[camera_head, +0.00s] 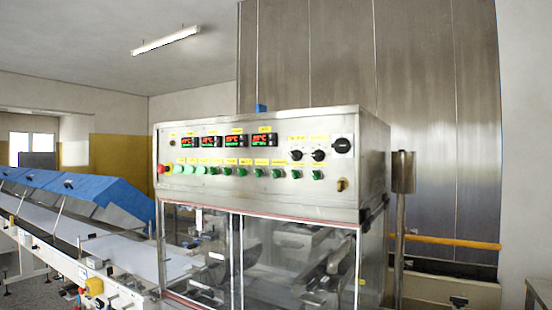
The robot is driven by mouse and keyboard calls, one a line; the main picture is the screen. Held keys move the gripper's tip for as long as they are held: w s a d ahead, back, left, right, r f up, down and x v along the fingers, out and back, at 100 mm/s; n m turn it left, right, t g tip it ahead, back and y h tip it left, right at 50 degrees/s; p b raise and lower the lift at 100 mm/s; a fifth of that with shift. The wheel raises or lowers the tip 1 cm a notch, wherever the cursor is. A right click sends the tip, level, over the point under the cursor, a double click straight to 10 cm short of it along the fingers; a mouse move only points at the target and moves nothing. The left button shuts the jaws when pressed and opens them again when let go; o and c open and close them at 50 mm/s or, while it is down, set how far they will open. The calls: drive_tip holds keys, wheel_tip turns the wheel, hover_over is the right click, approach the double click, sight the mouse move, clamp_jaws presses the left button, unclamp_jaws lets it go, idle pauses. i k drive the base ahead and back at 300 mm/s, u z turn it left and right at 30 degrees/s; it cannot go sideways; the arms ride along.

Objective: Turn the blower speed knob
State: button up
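A steel control box (218,195) stands on top of a glass-fronted machine, with its panel facing me. Two small black knobs, a left one (296,155) and a right one (318,155), sit near the panel's right side under yellow labels. My gripper is not in view, and nothing touches the panel.
A red emergency button (162,168) is at the panel's left edge. Glass doors (300,262) are below. A conveyor with blue covers (95,195) runs left. A steel post (401,230) stands right.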

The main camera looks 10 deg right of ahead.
sight(319, 155)
drive_tip(key=z, duration=0.05)
drive_tip(key=k, duration=0.65)
drive_tip(key=u, duration=0.25)
drive_tip(key=i, duration=0.55)
drive_tip(key=u, duration=0.65)
drive_tip(key=i, duration=0.9)
drive_tip(key=u, duration=0.15)
